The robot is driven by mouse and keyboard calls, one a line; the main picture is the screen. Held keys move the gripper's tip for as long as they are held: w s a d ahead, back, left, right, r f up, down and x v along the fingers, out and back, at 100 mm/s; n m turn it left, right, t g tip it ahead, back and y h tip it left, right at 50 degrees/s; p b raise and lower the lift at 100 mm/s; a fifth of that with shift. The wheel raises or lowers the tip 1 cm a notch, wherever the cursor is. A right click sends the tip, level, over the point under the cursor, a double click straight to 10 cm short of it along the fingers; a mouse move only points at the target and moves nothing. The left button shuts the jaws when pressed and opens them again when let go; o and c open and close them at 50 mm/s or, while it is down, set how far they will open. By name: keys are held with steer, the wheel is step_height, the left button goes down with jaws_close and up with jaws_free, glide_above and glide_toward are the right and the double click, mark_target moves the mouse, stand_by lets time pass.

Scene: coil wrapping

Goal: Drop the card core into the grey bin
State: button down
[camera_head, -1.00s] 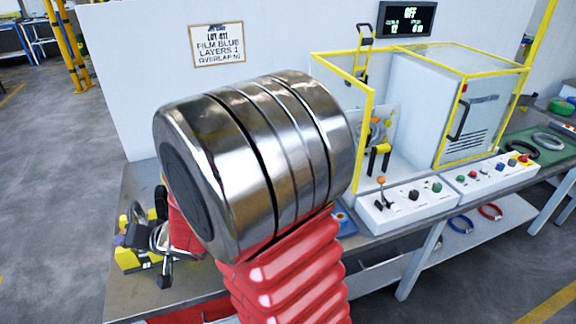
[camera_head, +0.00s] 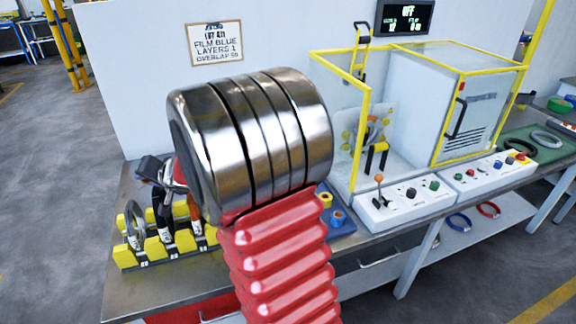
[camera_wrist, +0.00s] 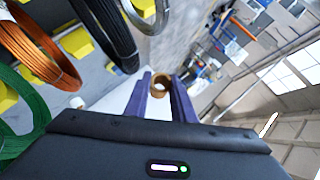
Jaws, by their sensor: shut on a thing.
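The card core, a small brown ring (camera_wrist: 161,76), shows in the wrist view between the tips of my gripper (camera_wrist: 160,86). My gripper is shut on it, with a dark finger on each side, and its hole faces the camera. In the head view my own arm covers much of the left middle, and the card core cannot be made out there. I cannot make out the grey bin in either view.
A yellow rack (camera_head: 125,255) with coils stands at the bench's left. Copper (camera_wrist: 45,55), black (camera_wrist: 108,30) and green (camera_wrist: 28,140) coils are close on the wrist view's left. A yellow-framed machine (camera_head: 466,75) and white control boxes (camera_head: 405,205) stand to the right.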

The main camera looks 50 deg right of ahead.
steer(key=w+d+m+h, duration=0.2)
steer(key=d+m+h, duration=0.4)
steer(key=d, duration=2.8)
steer(key=s+d+f+m+g+h, duration=0.1)
steer(key=s+d+f, duration=0.1)
steer(key=d, duration=0.4)
steer(key=s+d+f+m+g, duration=0.1)
steer(key=s+d+f, duration=0.1)
steer(key=s+d, duration=0.2)
steer(key=s+d+f+g+h, duration=0.1)
steer(key=s+d+f, duration=0.1)
steer(key=d, duration=0.8)
steer(key=shift+s+f+m+h, duration=0.15)
steer(key=shift+s+m+h, duration=0.2)
steer(key=shift+s, duration=0.5)
steer(key=shift+f, duration=0.1)
steer(key=shift+f, duration=2.9)
